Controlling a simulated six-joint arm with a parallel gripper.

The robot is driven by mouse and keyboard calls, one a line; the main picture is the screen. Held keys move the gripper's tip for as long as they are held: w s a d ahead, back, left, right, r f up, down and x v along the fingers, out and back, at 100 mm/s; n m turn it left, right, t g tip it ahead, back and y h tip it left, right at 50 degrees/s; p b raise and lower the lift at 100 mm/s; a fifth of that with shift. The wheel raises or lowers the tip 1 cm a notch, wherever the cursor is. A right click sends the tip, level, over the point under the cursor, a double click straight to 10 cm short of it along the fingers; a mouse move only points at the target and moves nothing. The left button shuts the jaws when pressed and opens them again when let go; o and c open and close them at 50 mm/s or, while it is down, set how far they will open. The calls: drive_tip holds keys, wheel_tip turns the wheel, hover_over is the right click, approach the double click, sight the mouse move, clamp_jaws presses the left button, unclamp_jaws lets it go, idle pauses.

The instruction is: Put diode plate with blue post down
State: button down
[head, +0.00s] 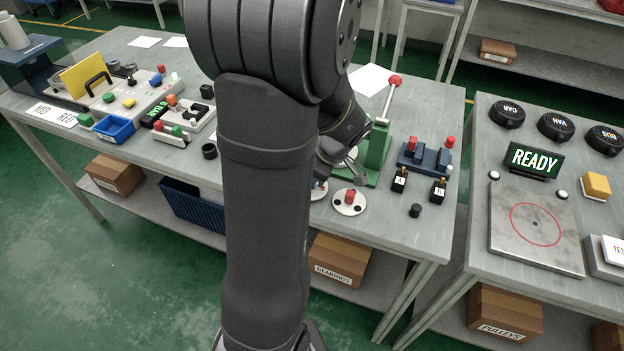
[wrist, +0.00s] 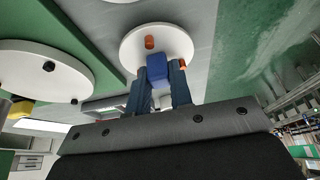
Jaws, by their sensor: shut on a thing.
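In the wrist view my gripper (wrist: 163,88) is shut on the blue post (wrist: 160,68) of a white round diode plate (wrist: 135,46). Two orange studs show on that plate. Whether the plate touches a surface under it is not clear. A second white disc (wrist: 40,70) with dark dots lies to the left of it. In the head view my arm hides most of the gripper. A white plate with a red post (head: 349,202) lies on the bench near its front edge. Part of another white disc (head: 318,191) shows beside my arm; I cannot tell whether it is the held one.
A green press (head: 375,150) with a red-knobbed lever stands behind the plates. A blue fixture (head: 424,160) and small black blocks are to its right. A second table holds a READY display (head: 535,159) and a metal plate (head: 510,249). Between the tables is a gap.

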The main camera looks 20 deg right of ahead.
drive_tip(key=shift+f, duration=0.45)
drive_tip(key=shift+f, duration=0.15)
drive_tip(key=c, duration=1.3)
unclamp_jaws()
drive_tip(key=v, duration=1.2)
